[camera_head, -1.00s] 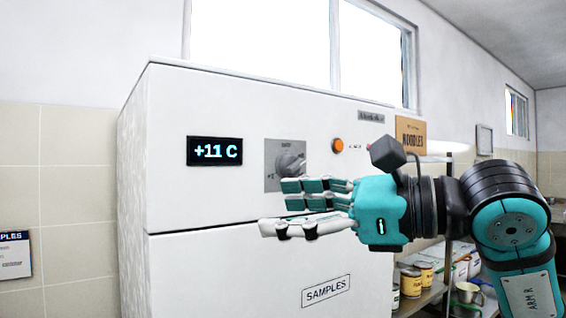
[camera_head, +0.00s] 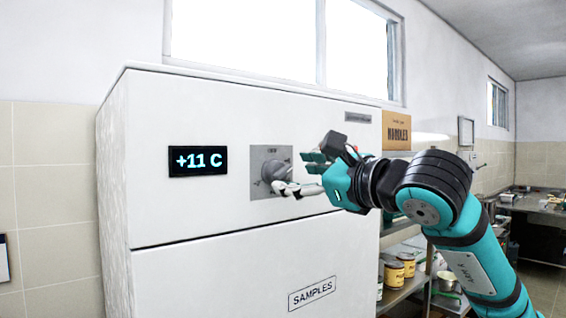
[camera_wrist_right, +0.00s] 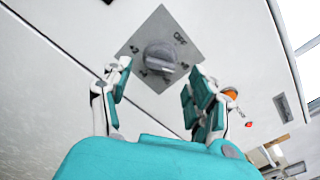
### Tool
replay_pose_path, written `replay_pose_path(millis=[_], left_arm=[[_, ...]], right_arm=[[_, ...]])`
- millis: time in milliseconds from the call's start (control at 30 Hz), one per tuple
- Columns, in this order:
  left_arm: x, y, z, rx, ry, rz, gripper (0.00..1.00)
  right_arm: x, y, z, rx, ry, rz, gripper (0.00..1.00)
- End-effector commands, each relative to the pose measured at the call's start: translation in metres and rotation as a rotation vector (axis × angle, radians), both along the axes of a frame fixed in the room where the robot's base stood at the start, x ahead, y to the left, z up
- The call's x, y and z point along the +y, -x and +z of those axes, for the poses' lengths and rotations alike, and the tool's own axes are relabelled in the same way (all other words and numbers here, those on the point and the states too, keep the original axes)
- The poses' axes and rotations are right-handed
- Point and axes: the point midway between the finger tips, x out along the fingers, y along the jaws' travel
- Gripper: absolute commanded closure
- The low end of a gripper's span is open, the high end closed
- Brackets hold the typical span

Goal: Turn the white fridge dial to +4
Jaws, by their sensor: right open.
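The grey fridge dial (camera_head: 271,170) sits on a square grey plate on the white fridge's upper front. In the right wrist view the dial (camera_wrist_right: 160,56) shows between and just beyond my fingertips, with "OFF" and several number marks around it. The display (camera_head: 198,161) reads +11 C. My right gripper (camera_head: 294,172) is open, its fingers pointing at the dial. In the right wrist view the gripper (camera_wrist_right: 160,74) has its fingers spread on either side of the dial with nothing between them. I cannot tell whether a finger touches it. My left gripper is not in view.
A "SAMPLES" label (camera_head: 312,293) is on the lower fridge door. A cardboard noodles box (camera_head: 396,130) stands to the right of the fridge top. Shelves with yellow cans (camera_head: 394,273) stand right of the fridge, behind my right arm.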

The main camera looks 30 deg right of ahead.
Motion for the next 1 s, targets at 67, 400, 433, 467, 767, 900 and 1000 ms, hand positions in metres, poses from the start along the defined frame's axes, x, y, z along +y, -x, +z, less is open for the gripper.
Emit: replay_pose_path(millis=[67,400,433,467,767,900,1000], left_arm=[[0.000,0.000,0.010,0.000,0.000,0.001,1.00],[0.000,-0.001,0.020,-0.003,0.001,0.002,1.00],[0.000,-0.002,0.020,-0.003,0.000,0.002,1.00],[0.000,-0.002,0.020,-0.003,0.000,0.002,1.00],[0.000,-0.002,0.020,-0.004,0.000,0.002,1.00],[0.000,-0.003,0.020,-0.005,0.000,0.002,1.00],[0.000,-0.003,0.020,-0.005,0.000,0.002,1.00]], right_arm=[[0.002,-0.016,0.003,0.005,-0.001,0.002,0.41],[0.004,-0.045,0.000,0.000,0.000,0.001,0.41],[0.004,-0.046,0.000,0.000,0.000,0.001,0.41],[0.004,-0.046,0.000,0.000,0.000,0.001,0.41],[0.004,-0.045,0.000,0.000,0.000,0.001,0.55],[0.004,-0.045,0.000,0.000,0.000,0.001,0.73],[0.004,-0.045,0.000,0.000,0.000,0.001,0.86]])
